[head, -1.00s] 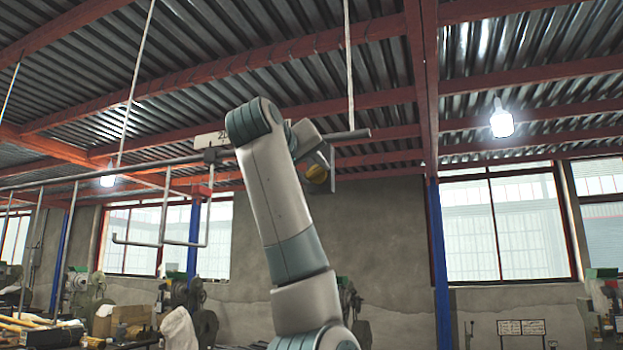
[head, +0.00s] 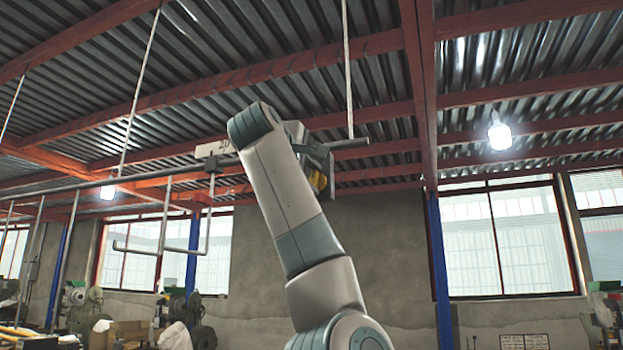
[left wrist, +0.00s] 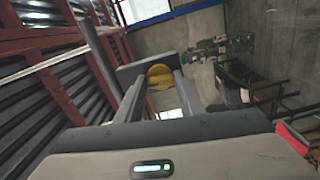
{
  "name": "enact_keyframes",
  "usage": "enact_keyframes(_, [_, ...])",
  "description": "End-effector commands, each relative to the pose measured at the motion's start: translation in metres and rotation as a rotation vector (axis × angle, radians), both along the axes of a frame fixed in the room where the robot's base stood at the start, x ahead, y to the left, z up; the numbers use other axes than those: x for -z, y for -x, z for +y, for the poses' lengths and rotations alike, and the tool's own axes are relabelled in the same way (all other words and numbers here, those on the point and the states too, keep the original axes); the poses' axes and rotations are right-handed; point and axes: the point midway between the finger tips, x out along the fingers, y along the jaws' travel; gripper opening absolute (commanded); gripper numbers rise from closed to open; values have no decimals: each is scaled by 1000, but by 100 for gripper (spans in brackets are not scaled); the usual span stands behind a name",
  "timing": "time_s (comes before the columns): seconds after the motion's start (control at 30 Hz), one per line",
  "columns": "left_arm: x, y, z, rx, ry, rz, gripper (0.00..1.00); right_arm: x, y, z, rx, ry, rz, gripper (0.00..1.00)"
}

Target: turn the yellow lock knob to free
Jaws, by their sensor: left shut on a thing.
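The yellow lock knob (head: 318,181) is high up, just under the grey overhead pipe (head: 348,143) in the head view, partly covered by my gripper. In the left wrist view the knob (left wrist: 159,74) sits between my two fingers, in front of a grey plate (left wrist: 129,73). My left gripper (head: 320,170) is at the knob, partly hidden behind my wrist; in the left wrist view the left gripper (left wrist: 160,84) has one finger on each side of the knob and is shut on it. Which way the knob points cannot be read. My right gripper is out of view.
A hanging rod (head: 347,70) runs down near the pipe's right end. A pale plate (head: 212,148) sits on the pipe left of my arm. A bent pipe frame (head: 160,250) hangs farther left. A blue column (head: 438,255) stands right, with open space between.

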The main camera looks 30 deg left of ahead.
Motion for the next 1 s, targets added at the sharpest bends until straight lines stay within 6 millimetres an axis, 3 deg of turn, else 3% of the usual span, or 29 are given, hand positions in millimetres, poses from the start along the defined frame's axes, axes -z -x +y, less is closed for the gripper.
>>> enact_keyframes(0.3, [0, 0, 0, 0, 130, -30, 12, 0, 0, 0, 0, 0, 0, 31])
enact_keyframes(0.77, [1, 0, 0, 0, 149, -35, 12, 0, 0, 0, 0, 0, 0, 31])
enact_keyframes(0.8, [1, 0, 0, 0, 149, -34, 37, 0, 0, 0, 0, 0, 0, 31])
enact_keyframes(0.87, [1, 0, 0, 0, 149, -35, 51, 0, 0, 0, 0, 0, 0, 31])
enact_keyframes(1.0, [1, 0, 0, 0, 148, -35, 53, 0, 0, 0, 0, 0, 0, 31])
